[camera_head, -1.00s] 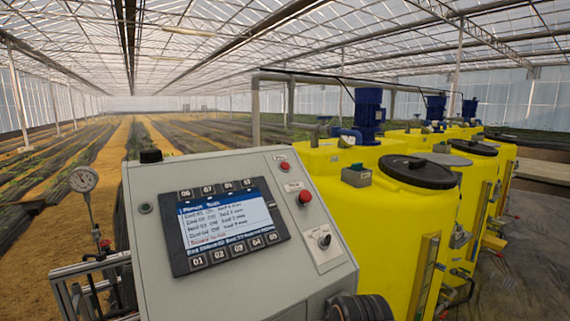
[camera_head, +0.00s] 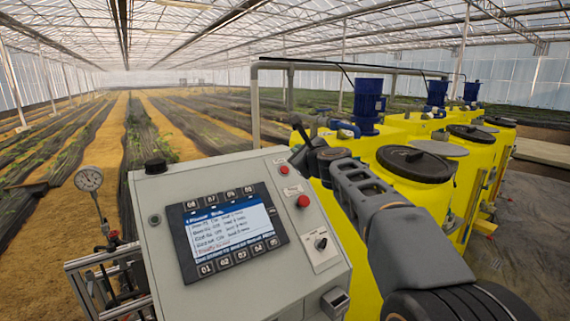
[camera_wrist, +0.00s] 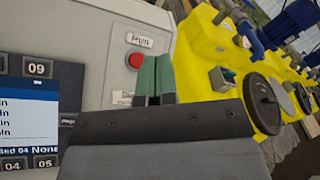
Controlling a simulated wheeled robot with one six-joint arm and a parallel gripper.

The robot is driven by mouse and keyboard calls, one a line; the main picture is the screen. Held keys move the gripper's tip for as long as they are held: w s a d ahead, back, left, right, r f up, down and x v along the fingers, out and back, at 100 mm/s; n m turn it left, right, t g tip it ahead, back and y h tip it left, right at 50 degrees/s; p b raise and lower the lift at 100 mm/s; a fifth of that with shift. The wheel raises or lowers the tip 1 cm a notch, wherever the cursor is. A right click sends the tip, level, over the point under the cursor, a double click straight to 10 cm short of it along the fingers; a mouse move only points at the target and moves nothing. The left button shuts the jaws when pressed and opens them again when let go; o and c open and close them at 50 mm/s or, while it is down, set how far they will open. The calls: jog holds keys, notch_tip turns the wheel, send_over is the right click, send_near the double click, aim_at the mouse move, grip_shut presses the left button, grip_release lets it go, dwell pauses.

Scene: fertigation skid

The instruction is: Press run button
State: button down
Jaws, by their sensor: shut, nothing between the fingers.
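The grey control cabinet carries a small red button (camera_wrist: 135,60) under a label reading "Run" in the wrist view. The same button (camera_head: 284,170) sits near the panel's upper right edge in the head view, above a larger red button (camera_head: 302,201). My gripper (camera_head: 297,152) is by the cabinet's upper right edge, close to the Run button. In the wrist view my gripper's green fingers (camera_wrist: 154,66) are shut and empty, just right of the button. They appear apart from it; the exact depth gap is hard to tell. My gripper hides the panel below the Run button there.
A display (camera_head: 228,232) with numbered keys is left of the buttons, and a selector switch (camera_head: 321,243) is below them. Yellow tanks (camera_head: 415,195) with dark lids and blue motors stand close on the right. A pressure gauge (camera_head: 89,179) stands at left.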

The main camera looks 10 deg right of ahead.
aim_at(285, 169)
jog(key=shift+w+d+r+m+t, duration=0.3)
jog(key=shift+w+d+r+m, duration=0.1)
jog(key=shift+r+m, duration=0.3)
jog(key=shift+a+f, duration=0.1)
jog(key=shift+f, duration=0.05)
jog(key=shift+h, duration=0.3)
jog(key=w+f, duration=0.1)
jog(key=w+a+f+b, duration=0.1)
jog(key=f, duration=0.1)
jog(key=w+f+b, duration=0.1)
jog(key=w+f, duration=0.1)
jog(key=shift+a, duration=0.3)
jog(key=shift+w+a+f+b, duration=0.35)
jog(key=shift+w+f+b, duration=0.2)
jog(key=shift+w+f, duration=0.2)
jog(key=shift+w+f, duration=0.15)
dwell(1.0)
jog(key=shift+w+a+f, duration=0.1)
